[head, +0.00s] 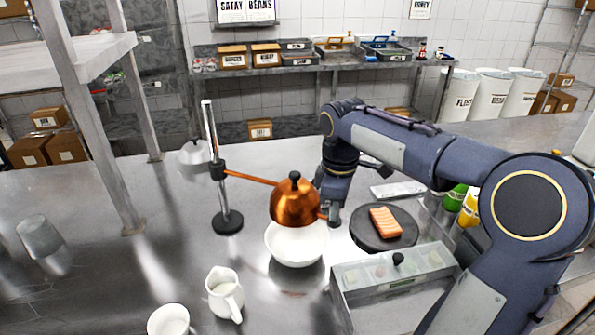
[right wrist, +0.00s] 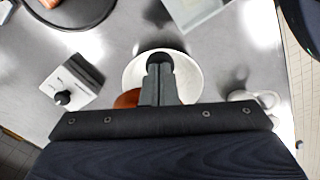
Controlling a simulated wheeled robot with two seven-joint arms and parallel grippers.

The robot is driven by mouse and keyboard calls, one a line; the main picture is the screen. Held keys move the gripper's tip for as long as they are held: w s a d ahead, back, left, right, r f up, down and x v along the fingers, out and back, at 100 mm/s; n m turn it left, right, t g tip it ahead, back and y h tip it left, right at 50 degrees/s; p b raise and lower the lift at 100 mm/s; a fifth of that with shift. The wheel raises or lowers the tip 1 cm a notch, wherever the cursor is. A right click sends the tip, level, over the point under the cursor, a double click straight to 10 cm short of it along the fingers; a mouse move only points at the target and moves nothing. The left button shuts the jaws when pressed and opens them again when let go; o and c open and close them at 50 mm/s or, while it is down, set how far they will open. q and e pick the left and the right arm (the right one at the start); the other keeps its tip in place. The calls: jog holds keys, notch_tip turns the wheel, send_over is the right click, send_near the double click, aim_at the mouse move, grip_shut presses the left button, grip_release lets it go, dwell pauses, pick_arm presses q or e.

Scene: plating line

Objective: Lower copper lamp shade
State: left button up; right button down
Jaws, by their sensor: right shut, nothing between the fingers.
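The copper lamp shade (head: 295,203) is a dome with a black knob on top. It hangs from a copper arm (head: 250,178) on a stand with a steel post and a round black base (head: 227,222). The shade is low over a white bowl (head: 296,245), which shows below its rim. My right gripper (head: 331,214) is at the right side of the shade; I cannot tell whether it touches. In the right wrist view the fingers (right wrist: 160,80) are together over the bowl (right wrist: 191,72), and a bit of copper (right wrist: 127,98) shows beside them. My left gripper is out of view.
A dark round board (head: 370,238) with an orange fillet (head: 385,222) lies to the right. A steel box with a lidded top (head: 397,268) stands in front of it. A white jug (head: 225,293) and a white cup (head: 168,320) are at the front. The counter's left side is mostly clear.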

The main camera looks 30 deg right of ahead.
notch_tip(320, 180, up, 9)
jog(key=p, duration=0.8)
jog(key=shift+p, duration=0.4)
jog(key=shift+f, duration=0.1)
jog(key=s+a+f+m+t+y, duration=0.2)
jog(key=s+a+m, duration=0.3)
jog(key=s, duration=0.3)
jog(key=s+a+f+m+t+y, duration=0.1)
jog(key=s+a+f+m+t, duration=0.2)
jog(key=s+a+m, duration=0.2)
jog(key=s+a, duration=0.3)
jog(key=s, duration=0.1)
jog(key=shift+a+t+y, duration=0.25)
jog(key=shift+t+y, duration=0.05)
jog(key=shift+y, duration=0.1)
jog(key=c, duration=2.1)
grip_release()
jog(key=shift+f, duration=0.1)
jog(key=shift+c, duration=0.2)
